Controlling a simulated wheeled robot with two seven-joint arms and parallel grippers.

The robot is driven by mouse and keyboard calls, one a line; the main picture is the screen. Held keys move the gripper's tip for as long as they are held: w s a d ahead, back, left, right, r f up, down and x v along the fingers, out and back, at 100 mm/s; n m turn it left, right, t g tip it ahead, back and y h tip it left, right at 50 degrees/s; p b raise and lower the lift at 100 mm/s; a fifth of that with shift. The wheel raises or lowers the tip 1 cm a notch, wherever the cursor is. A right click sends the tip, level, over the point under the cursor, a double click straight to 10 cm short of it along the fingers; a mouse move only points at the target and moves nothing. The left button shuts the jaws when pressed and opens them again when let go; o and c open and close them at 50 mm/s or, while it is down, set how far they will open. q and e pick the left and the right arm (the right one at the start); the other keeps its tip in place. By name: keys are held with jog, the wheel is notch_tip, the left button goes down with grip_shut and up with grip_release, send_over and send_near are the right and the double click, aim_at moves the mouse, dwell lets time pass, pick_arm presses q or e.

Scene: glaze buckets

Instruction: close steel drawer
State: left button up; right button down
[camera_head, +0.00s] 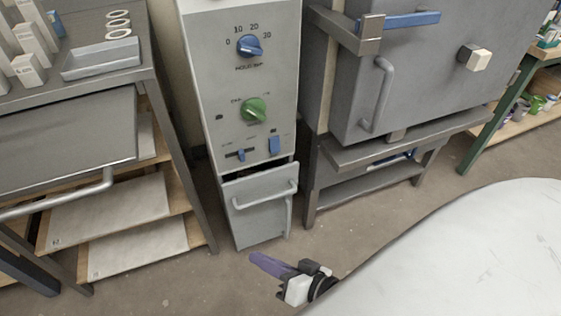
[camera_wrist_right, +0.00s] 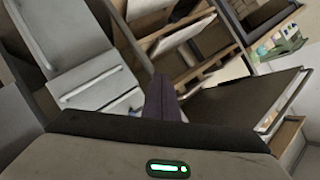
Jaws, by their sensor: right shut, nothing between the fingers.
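A grey steel drawer front (camera_head: 262,207) with a bar handle sits low in the control cabinet. A dark gap shows along its top edge, and it appears to stand slightly out. It also shows in the right wrist view (camera_wrist_right: 98,92), at left. A second grey steel front (camera_head: 70,140) with a long bar handle sits under the left worktable's top; I cannot tell how far out it is. My right gripper (camera_head: 266,264) has purple fingers, shut and empty, low in front of the cabinet and apart from its drawer. Its fingers (camera_wrist_right: 161,98) also show in the wrist view. My left gripper is not in view.
The control cabinet (camera_head: 222,75) carries a blue and a green knob. A kiln (camera_head: 420,75) with a handle stands at right. Left shelves (camera_head: 110,215) hold pale boards. A large white rounded surface (camera_head: 470,250) fills the lower right. Some floor (camera_head: 215,285) is clear before the cabinet.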

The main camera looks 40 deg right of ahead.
jog(key=w+d+f+m+t+h+b, duration=0.3)
jog(key=w+d+f+m+t+b, duration=0.15)
jog(key=d+m, duration=0.4)
jog(key=m+h+b, duration=0.4)
jog(key=m+h, duration=0.2)
jog(key=m, duration=0.1)
send_near(288, 169)
jog(key=shift+m, duration=0.25)
jog(key=b+x, duration=0.3)
jog(key=x, duration=0.2)
jog(key=shift+w, duration=0.3)
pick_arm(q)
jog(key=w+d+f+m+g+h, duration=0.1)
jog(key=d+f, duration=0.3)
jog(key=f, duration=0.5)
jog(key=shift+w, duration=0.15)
pick_arm(e)
jog(key=shift+w+d, duration=0.1)
jog(key=shift+w, duration=0.35)
